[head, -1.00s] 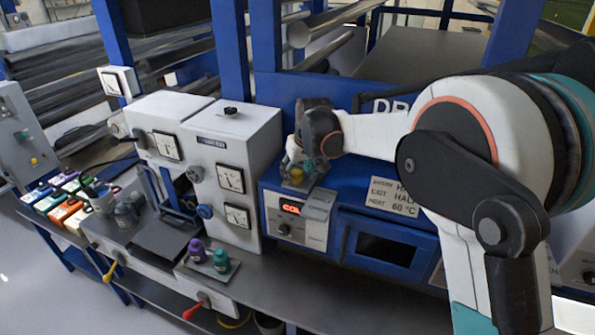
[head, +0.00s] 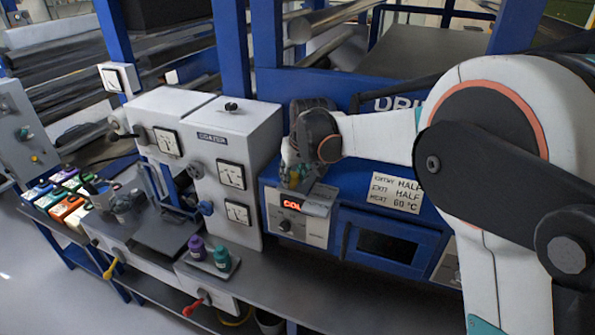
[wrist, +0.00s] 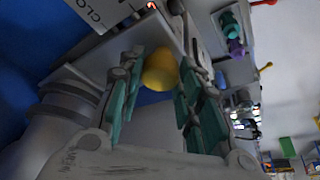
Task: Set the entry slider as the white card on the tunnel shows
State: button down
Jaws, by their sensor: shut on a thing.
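My gripper (wrist: 155,95) is shut on a round yellow knob (wrist: 160,69), with teal-padded fingers on both sides of it. In the head view the gripper (head: 294,175) is at the top left of the blue tunnel, above the controller with the red display (head: 291,204). The fingers and wrist hide most of the knob and its slider there. The white card (head: 396,192) on the tunnel front reads ENTRY HALF, EXIT HALF, HEAT 60 °C.
A white coating machine (head: 232,135) with dials stands left of the tunnel. Purple and teal bottles (head: 221,256) stand on a small tray below. A dark tunnel window (head: 385,244) is right of the controller. The grey bench front is clear.

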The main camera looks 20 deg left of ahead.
jog(key=shift+s, duration=0.25)
jog(key=shift+w, duration=0.15)
jog(key=c, duration=1.2)
grip_release()
jog(key=shift+o, duration=0.2)
jog(key=shift+r, duration=0.1)
jog(key=v, duration=1.1)
jog(key=shift+d+r, duration=0.2)
jog(key=shift+r, duration=0.15)
